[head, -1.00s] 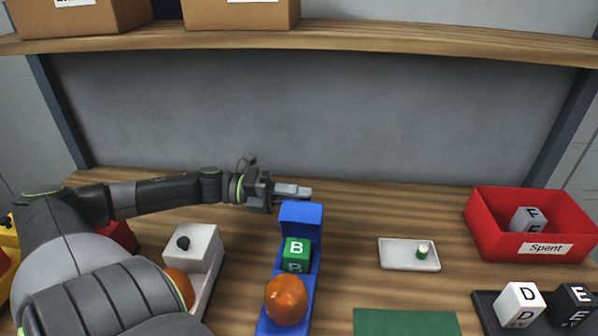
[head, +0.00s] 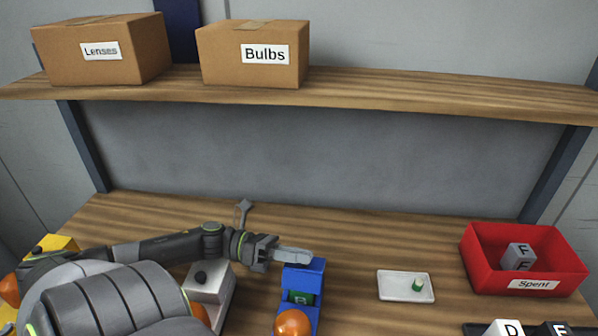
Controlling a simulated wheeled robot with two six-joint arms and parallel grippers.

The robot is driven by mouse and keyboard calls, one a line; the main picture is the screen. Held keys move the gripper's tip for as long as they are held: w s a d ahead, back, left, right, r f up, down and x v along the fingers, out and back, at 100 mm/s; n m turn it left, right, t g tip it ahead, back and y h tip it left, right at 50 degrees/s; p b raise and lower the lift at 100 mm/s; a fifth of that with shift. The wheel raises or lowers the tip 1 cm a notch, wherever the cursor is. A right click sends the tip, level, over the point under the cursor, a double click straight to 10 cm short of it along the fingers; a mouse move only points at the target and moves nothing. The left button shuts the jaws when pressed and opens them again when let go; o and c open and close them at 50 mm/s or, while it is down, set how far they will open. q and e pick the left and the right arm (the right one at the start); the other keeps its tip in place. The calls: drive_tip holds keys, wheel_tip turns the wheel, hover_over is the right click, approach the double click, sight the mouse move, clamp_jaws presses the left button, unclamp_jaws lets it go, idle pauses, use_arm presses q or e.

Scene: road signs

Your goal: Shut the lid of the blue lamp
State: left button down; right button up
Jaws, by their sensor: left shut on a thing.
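The blue lamp (head: 287,315) stands at the bottom centre, cut off by the frame's lower edge. Its blue lid (head: 304,275) is raised at the far end. A green block (head: 301,298) sits below the lid, partly hidden, and an orange dome (head: 293,323) is at the near end. My left gripper (head: 295,255) is shut at the lid's upper back edge, holding the lid; the exact grip point is hidden behind it. My right gripper is not in view.
A white lamp (head: 210,284) with a black knob stands left of the blue one, partly behind my arm. A white tray (head: 393,288) with a small green-topped piece is to the right. A red "Spent" bin (head: 482,272) holds grey blocks. Boxes sit on the shelf (head: 350,85).

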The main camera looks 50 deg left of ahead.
use_arm(q)
drive_tip(key=shift+s+d, duration=0.1)
drive_tip(key=shift+s, duration=0.05)
idle(0.3)
drive_tip(key=c, duration=1.3)
unclamp_jaws()
drive_tip(key=v, duration=1.6)
drive_tip(key=shift+s+a, duration=0.45)
drive_tip(key=shift+a, duration=0.1)
drive_tip(key=shift+r, duration=0.1)
